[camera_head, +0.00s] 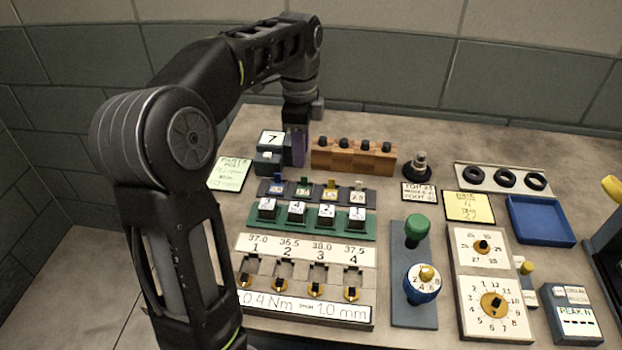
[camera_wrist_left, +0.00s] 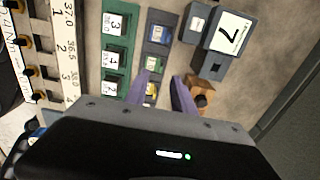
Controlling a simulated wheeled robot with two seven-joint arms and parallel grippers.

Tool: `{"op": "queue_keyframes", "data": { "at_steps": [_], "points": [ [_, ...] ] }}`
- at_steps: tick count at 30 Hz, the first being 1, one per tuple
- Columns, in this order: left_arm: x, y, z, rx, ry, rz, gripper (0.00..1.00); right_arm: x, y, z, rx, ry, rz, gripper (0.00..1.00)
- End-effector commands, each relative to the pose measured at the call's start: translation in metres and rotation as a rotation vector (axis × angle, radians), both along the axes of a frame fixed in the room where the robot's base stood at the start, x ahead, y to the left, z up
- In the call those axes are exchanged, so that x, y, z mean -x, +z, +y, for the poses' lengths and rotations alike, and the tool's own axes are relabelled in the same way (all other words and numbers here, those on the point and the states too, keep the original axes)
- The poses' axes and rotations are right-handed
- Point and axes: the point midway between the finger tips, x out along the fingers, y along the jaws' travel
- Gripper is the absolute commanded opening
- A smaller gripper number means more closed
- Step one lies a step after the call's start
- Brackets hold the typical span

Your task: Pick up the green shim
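The green shim (camera_head: 304,181) is a small green tab standing in a dark slotted rack (camera_head: 268,190), between a blue shim (camera_head: 280,179) and a yellow shim (camera_head: 330,185); a white one (camera_head: 358,184) is at the right end. My left gripper (camera_head: 299,150) points down behind the rack, close to the block marked 7. In the left wrist view its purple fingers (camera_wrist_left: 164,78) are apart with nothing seen between them. There the green shim (camera_wrist_left: 154,63) shows just beyond the left fingertip. My right gripper is not in view.
A wooden block with several black knobs (camera_head: 353,158) stands just right of the left gripper. The grey block marked 7 (camera_head: 271,140) is left of it. A green row of numbered cubes (camera_head: 312,225) lies in front of the rack. A blue tray (camera_head: 541,220) is far right.

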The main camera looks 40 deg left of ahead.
Motion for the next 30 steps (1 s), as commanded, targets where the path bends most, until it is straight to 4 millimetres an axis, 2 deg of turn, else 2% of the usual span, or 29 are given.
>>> {"op": "queue_keyframes", "data": {
  "at_steps": [5,12,23,30],
  "points": [
    [0.0,-0.002,0.0,0.0,0.0,0.001,0.3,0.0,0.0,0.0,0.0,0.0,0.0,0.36],
    [0.0,-0.025,0.0,0.001,0.001,0.002,0.3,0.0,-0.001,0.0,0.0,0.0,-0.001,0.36],
    [-0.001,-0.028,0.0,0.0,0.0,0.0,0.3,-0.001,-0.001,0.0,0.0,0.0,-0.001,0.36],
    [-0.003,-0.058,-0.001,0.0,-0.001,0.004,0.3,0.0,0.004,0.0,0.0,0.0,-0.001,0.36]
  ]
}}
